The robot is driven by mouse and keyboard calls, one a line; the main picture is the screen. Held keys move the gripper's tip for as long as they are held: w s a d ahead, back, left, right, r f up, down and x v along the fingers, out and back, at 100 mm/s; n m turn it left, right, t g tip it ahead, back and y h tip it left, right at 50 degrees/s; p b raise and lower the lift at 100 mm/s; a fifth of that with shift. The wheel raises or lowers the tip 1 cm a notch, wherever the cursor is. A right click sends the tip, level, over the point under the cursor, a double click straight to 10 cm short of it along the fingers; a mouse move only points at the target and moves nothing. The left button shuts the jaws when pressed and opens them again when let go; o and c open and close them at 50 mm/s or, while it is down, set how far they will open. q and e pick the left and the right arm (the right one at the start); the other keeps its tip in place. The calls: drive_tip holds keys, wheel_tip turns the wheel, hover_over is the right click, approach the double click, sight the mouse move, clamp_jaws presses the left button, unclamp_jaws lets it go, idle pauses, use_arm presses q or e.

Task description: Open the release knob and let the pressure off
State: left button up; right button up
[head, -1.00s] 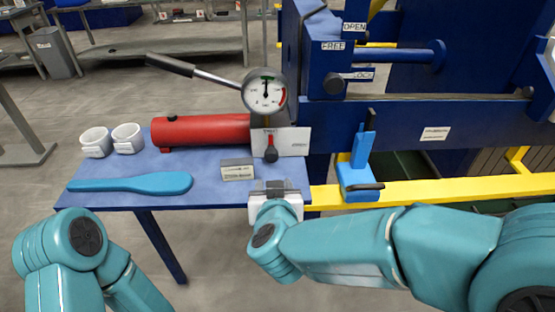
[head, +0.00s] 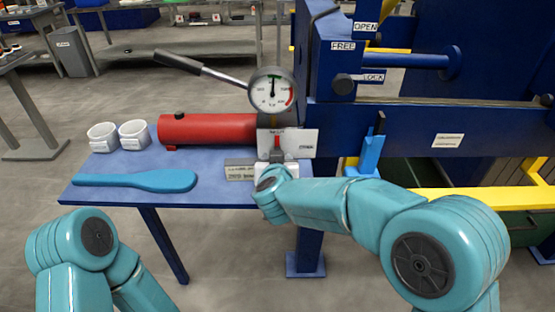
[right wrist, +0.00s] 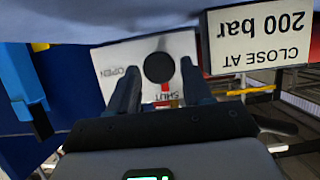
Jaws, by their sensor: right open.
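The release knob (right wrist: 159,67) is dark and round, on a white plate (head: 302,143) marked OPEN and SHUT. Its red pointer (head: 277,141) points towards SHUT. My right gripper (right wrist: 160,70) is open, with one finger on each side of the knob in the right wrist view; I cannot tell whether they touch it. In the head view my right wrist partly hides the knob. The pressure gauge (head: 272,92) stands above the plate, its needle about upright. The red pump cylinder (head: 208,129) lies left of it. My left gripper is out of view.
A sign reading CLOSE AT 200 bar (right wrist: 260,35) stands close to the right gripper. White cups (head: 134,135) and a blue paddle (head: 140,180) lie on the blue table (head: 225,201). The pump handle (head: 180,63) slants up left. The blue press frame (head: 400,125) is at right.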

drive_tip(key=shift+x, duration=0.85)
drive_tip(key=c, duration=0.7)
drive_tip(key=shift+c, duration=0.2)
